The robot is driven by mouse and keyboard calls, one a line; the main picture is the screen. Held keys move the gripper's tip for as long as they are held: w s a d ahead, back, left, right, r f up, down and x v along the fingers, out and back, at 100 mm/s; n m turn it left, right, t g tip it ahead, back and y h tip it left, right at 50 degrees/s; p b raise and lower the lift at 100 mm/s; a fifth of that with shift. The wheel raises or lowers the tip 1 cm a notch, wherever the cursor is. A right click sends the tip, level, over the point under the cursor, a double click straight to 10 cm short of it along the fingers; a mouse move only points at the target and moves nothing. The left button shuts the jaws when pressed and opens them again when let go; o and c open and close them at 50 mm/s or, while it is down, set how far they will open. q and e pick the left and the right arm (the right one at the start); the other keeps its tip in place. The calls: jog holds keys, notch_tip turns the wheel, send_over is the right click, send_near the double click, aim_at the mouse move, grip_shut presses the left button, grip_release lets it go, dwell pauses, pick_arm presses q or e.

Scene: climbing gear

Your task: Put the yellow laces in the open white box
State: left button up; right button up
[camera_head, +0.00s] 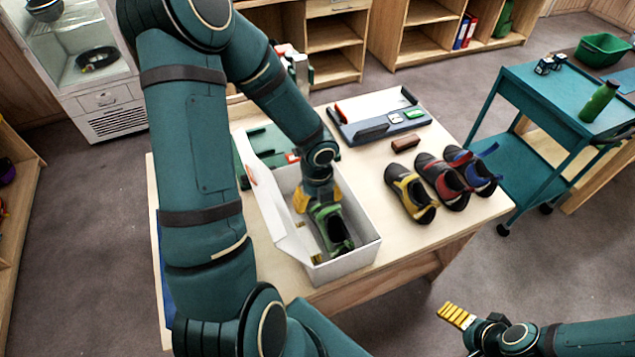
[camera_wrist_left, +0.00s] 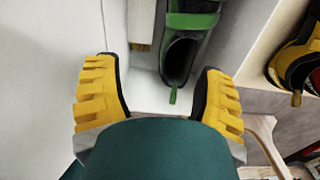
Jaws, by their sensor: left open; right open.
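The open white box (camera_head: 352,264) stands on the table with its lid folded out to the left. A green shoe (camera_head: 336,230) lies inside it; it also shows in the left wrist view (camera_wrist_left: 181,58). My left gripper (camera_head: 318,198) is down at the box, above the green shoe's end. Its fingers (camera_wrist_left: 160,80) are apart with nothing between them. Small yellowish pieces (camera_head: 316,258) show along the box's left inner side; a pale strip with a yellowish end (camera_wrist_left: 141,47) lies beside the shoe. I cannot tell whether these are the yellow laces. My right gripper (camera_head: 457,316) is open and empty, off the table.
Yellow-black (camera_head: 411,192), red-black (camera_head: 443,182) and blue-black (camera_head: 474,172) shoes stand right of the box. A brown block (camera_head: 405,143) and a grey-blue tray (camera_head: 350,138) lie behind. A teal cart (camera_head: 550,100) stands at right. The table's front right is clear.

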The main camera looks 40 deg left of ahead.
pick_arm(q)
notch_tip(320, 180, up, 5)
dwell(0.3)
dwell(0.5)
